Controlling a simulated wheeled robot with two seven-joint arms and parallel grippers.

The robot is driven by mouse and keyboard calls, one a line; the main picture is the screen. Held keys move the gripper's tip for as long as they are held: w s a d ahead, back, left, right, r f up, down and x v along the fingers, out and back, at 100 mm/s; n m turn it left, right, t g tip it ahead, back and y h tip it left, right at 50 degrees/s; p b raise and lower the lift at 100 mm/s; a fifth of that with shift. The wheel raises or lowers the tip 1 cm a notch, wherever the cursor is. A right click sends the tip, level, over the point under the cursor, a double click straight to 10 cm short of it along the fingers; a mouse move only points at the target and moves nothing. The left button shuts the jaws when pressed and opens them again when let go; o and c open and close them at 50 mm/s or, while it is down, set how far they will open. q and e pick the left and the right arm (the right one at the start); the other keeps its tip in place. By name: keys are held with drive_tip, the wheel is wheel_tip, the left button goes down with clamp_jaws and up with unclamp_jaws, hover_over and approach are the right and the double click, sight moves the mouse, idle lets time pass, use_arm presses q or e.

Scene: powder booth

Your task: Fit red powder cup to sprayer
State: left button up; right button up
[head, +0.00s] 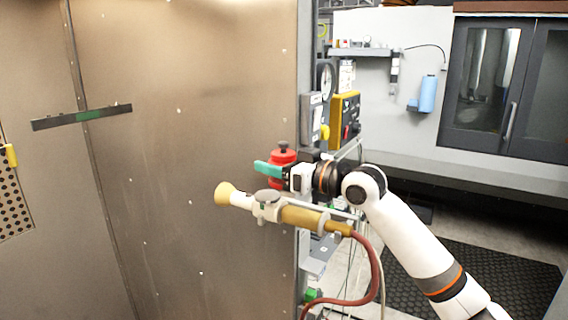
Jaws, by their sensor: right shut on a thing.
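The red powder cup (283,154) with a dark knob on top is upright near the centre of the head view. My right gripper (266,168), with teal fingers, comes in from the right and is shut on the cup, hiding its lower part. The sprayer (301,216) lies level just below, with a yellow flared nozzle (224,193) pointing left and a tan body. A round grey part (268,197) sits on top of the sprayer. The cup appears above the sprayer and apart from it; their depth difference is hard to tell. My left gripper is not in view.
A red hose (374,275) hangs from the sprayer's rear. The metal booth wall (190,120) fills the left. A control box with yellow edges (345,118) and a gauge (326,78) stand behind the gripper. A grey bench (460,175) runs at the back right.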

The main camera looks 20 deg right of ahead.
drive_tip(key=shift+x, duration=1.3)
drive_tip(key=shift+w+a+f, duration=0.15)
drive_tip(key=shift+w+a, duration=0.05)
drive_tip(key=shift+w, duration=0.35)
drive_tip(key=shift+w+a+f, duration=0.15)
drive_tip(key=shift+w+a, duration=0.05)
drive_tip(key=shift+w, duration=0.3)
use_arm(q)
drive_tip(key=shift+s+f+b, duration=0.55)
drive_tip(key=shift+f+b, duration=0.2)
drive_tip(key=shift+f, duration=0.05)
use_arm(e)
drive_tip(key=shift+f, duration=1.5)
drive_tip(key=shift+f, duration=0.15)
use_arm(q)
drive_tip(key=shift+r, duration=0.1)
